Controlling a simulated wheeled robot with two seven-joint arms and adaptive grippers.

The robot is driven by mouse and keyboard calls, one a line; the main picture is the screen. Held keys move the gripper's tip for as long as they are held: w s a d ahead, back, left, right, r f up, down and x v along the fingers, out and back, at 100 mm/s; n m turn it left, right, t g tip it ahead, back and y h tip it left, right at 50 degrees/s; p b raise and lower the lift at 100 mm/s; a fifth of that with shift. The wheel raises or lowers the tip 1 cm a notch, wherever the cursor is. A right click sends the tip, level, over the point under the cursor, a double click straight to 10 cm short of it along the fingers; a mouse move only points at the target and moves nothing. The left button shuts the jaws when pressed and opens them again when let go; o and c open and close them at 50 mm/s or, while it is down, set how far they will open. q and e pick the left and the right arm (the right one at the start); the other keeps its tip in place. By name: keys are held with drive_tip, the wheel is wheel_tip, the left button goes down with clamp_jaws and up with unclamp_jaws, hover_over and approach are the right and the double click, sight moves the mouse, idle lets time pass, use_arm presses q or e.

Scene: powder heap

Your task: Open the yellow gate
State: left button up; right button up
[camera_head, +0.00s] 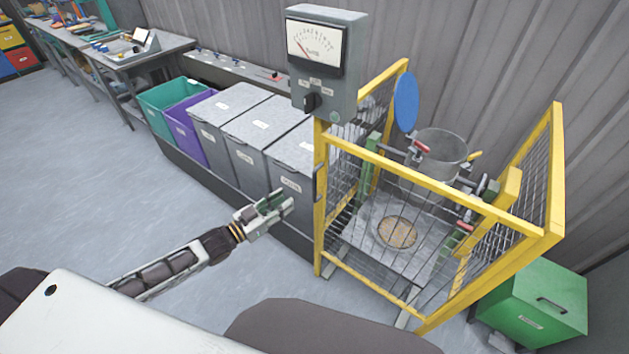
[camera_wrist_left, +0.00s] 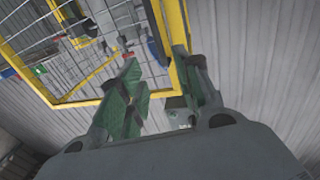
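The yellow gate (camera_head: 432,183) is a yellow-framed wire mesh panel at the front of a cage, right of centre in the head view. It looks closed. A small grey handle (camera_head: 318,184) is on its left upright. My left gripper (camera_head: 277,204) is just left of that upright, apart from it, with nothing in its grasp. In the left wrist view the gripper (camera_wrist_left: 157,72) has its green-padded fingers spread, with the yellow frame (camera_wrist_left: 176,30) and mesh beyond them. My right gripper is not in view.
Inside the cage are a metal pot (camera_head: 440,153) and a plate with a round tan patch (camera_head: 397,233). A grey meter box (camera_head: 322,60) stands above the left post. Grey bins (camera_head: 262,130) line the wall. A green box (camera_head: 540,305) is at right. Floor at left is clear.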

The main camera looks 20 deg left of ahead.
use_arm(q)
drive_tip(key=shift+w, duration=0.1)
drive_tip(key=shift+p+x, duration=0.4)
drive_tip(key=shift+x, duration=6.35)
drive_tip(key=shift+d, duration=0.1)
clamp_jaws()
